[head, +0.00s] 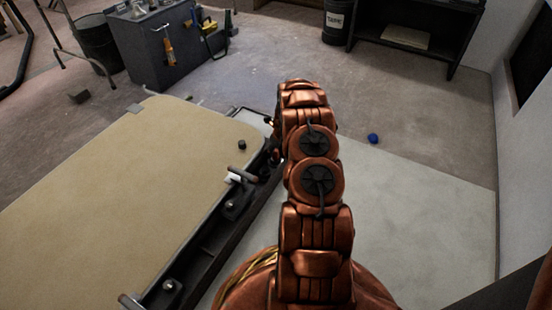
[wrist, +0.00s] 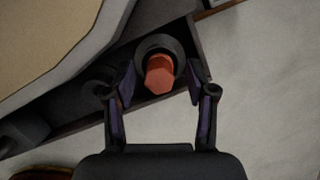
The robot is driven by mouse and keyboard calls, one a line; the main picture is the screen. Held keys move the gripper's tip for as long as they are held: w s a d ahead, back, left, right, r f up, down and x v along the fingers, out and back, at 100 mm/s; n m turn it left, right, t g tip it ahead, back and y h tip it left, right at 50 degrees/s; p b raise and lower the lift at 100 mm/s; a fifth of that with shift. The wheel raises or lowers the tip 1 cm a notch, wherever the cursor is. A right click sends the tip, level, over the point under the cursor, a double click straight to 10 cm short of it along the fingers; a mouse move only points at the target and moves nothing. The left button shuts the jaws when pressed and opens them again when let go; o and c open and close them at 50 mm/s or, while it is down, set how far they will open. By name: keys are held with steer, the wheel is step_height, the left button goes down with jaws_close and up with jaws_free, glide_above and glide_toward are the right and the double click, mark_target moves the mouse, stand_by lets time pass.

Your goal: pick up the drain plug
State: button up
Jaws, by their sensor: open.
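An orange-red, faceted piece (wrist: 160,78), which appears to be the drain plug, sits in a round dark collar (wrist: 172,43) on a dark ledge beside the tan-topped bench. My gripper (wrist: 161,82) is open in the wrist view, with one finger on each side of the plug. The jaws look empty, and I cannot tell how far above the plug they are. In the head view my own arm hides the gripper and the plug.
The tan bench top (head: 120,190) fills the left, with a small black knob (head: 242,145) near its corner. A dark rail with fittings (head: 230,208) runs along its edge. A blue object (head: 373,138) lies on open floor to the right. A grey cabinet (head: 170,50) stands behind.

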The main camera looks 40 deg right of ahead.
steer(key=shift+w+f, duration=0.1)
steer(key=shift+f, duration=0.3)
steer(key=shift+c, duration=0.4)
jaws_close()
steer(key=shift+r+p, duration=0.35)
steer(key=shift+r, duration=0.15)
step_height(320, 180, up, 3)
steer(key=shift+a+r+p, duration=0.1)
steer(key=shift+r+p, duration=0.05)
steer(key=shift+p, duration=0.9)
steer(key=s+a+p, duration=0.3)
steer(key=s+a, duration=0.8)
steer(key=shift+s+r+p, duration=0.35)
